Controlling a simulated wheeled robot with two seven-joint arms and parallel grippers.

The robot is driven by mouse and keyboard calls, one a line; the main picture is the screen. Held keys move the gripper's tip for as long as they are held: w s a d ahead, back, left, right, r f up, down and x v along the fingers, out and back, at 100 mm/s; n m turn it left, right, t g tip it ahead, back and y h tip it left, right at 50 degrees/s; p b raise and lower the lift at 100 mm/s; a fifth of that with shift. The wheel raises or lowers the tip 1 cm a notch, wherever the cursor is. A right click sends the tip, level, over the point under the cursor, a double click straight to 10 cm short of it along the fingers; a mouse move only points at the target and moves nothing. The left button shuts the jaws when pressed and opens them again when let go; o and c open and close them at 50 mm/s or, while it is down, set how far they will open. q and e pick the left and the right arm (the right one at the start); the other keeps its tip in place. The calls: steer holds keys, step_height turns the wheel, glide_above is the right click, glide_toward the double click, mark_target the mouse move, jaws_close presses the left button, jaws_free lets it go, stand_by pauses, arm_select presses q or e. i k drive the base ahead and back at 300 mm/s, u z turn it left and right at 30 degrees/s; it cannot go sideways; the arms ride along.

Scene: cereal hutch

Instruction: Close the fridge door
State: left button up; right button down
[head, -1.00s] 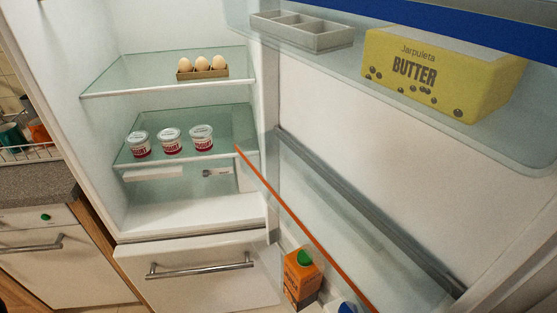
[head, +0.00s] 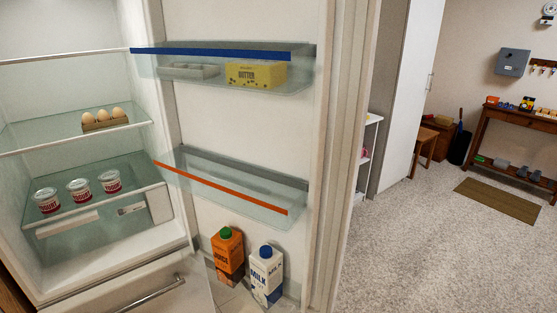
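The fridge door (head: 235,132) stands open in the head view, with its inner side facing me. Its upper shelf (head: 300,72) has a blue edge and holds a butter box (head: 256,75) and a grey tray (head: 188,71). Its middle shelf (head: 240,196) has an orange edge and looks empty. An orange juice carton (head: 228,257) and a milk carton (head: 266,277) stand low in the door. The fridge body (head: 62,102) is at the left, open to view. Neither of my grippers shows.
Eggs (head: 104,118) and yogurt cups (head: 79,190) stand on the fridge's glass shelves. A drawer handle (head: 152,294) is below. Right of the door lies open carpet (head: 420,255), with a brown mat (head: 498,200) and a wooden console table (head: 520,123) farther back.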

mark_target(315, 135)
steer(key=z, duration=1.6)
steer(key=i, duration=2.55)
steer(key=u, duration=4.1)
steer(key=k, duration=0.35)
steer(key=z, duration=0.15)
steer(key=i, duration=1.05)
steer(key=z, duration=0.05)
